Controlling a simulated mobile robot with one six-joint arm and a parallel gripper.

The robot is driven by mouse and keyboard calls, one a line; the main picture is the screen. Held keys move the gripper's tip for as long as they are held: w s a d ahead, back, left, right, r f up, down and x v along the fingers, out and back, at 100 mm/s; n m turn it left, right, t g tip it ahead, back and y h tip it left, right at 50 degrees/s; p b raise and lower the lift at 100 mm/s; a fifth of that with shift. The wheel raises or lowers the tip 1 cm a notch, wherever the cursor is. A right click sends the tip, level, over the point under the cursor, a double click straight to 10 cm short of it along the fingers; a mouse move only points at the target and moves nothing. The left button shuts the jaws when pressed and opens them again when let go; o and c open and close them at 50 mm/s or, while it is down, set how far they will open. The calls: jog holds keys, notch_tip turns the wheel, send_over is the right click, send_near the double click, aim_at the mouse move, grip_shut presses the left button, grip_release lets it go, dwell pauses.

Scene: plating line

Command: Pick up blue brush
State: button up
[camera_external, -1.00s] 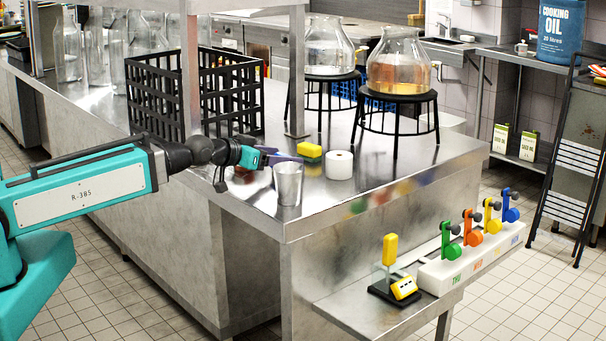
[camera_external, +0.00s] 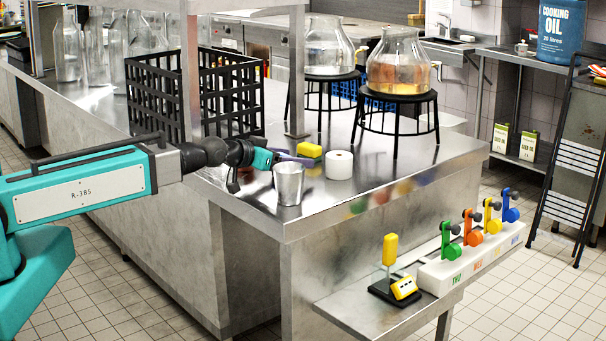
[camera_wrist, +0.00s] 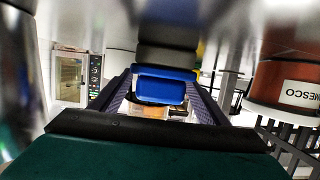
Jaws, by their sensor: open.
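A blue block-like end, which looks like part of the blue brush (camera_wrist: 165,86), shows in the middle of the wrist view. A dark grey part lies just above it. My gripper (camera_wrist: 162,97) has its two purple fingers on either side of the blue end, spread apart. I cannot tell whether they touch it. In the external view my gripper (camera_external: 293,158) is low over the steel counter, behind the metal cup. I cannot make out the blue brush on the counter there.
A metal cup (camera_external: 289,184) stands just in front of my gripper. A yellow-green sponge (camera_external: 309,151) and a white roll (camera_external: 339,165) are to its right. A black crate (camera_external: 232,98) stands behind my wrist. Black stools (camera_external: 397,97) hold glass jars farther back.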

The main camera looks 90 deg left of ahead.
jog(key=shift+w+a+f, duration=0.2)
jog(key=shift+w+a, duration=0.25)
jog(key=shift+c, duration=0.5)
jog(key=c, duration=1)
